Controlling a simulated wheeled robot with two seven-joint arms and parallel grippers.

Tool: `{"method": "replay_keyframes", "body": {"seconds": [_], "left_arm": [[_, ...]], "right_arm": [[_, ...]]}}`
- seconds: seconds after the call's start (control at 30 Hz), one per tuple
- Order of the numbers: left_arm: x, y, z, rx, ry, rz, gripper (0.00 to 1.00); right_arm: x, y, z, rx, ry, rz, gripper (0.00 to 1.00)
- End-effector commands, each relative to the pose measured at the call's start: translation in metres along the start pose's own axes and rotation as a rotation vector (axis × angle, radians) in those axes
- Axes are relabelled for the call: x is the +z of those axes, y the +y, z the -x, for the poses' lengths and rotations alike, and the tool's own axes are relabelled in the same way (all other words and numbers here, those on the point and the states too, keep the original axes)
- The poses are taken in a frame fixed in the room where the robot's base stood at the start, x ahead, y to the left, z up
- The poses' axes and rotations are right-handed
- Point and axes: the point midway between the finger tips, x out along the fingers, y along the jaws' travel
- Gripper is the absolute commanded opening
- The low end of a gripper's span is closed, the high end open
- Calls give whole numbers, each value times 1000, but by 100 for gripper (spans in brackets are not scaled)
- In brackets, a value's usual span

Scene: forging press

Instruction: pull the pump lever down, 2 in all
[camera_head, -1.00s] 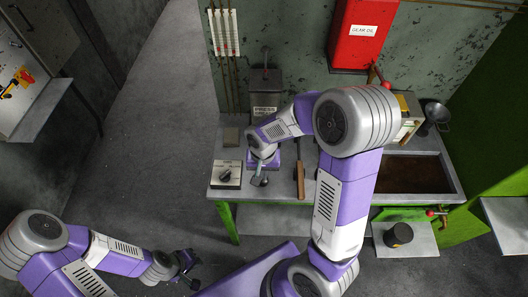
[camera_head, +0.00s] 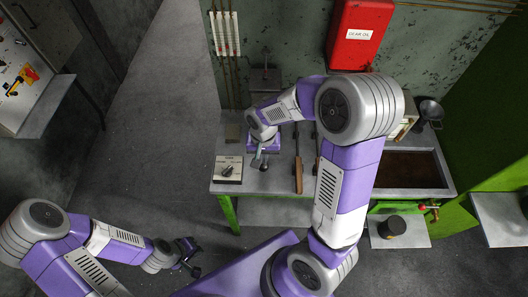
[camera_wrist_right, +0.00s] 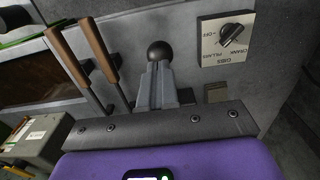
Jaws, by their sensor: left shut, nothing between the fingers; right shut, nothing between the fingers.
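A dark ball knob (camera_wrist_right: 160,50) shows right at the tips of my right gripper (camera_wrist_right: 155,85) in the right wrist view. It looks like a lever's end; the shaft is hidden, and I cannot tell whether the fingers touch it. My right gripper (camera_head: 259,158) is shut with nothing between its fingers, low over the front left of the bench in the head view. The right arm covers much of what lies beneath. My left gripper (camera_head: 186,254) is shut and empty, away from the bench at the lower left.
A dial switch (camera_head: 228,170) sits left of the right gripper. Wooden-handled tools (camera_head: 298,176) lie just to its right. A black cylinder (camera_head: 392,226) stands on a low shelf. The floor at left is clear.

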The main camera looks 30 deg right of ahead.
Motion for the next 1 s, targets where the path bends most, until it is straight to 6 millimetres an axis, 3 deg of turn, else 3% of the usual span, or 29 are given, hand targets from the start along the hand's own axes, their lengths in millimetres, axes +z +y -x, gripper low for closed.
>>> {"method": "replay_keyframes", "body": {"seconds": [0.33,1.0], "left_arm": [[0,-2,-6,0,0,0,0],[-2,-21,-57,0,0,0,0]], "right_arm": [[1,0,-7,0,0,1,0],[13,0,-67,0,2,0,0]]}}
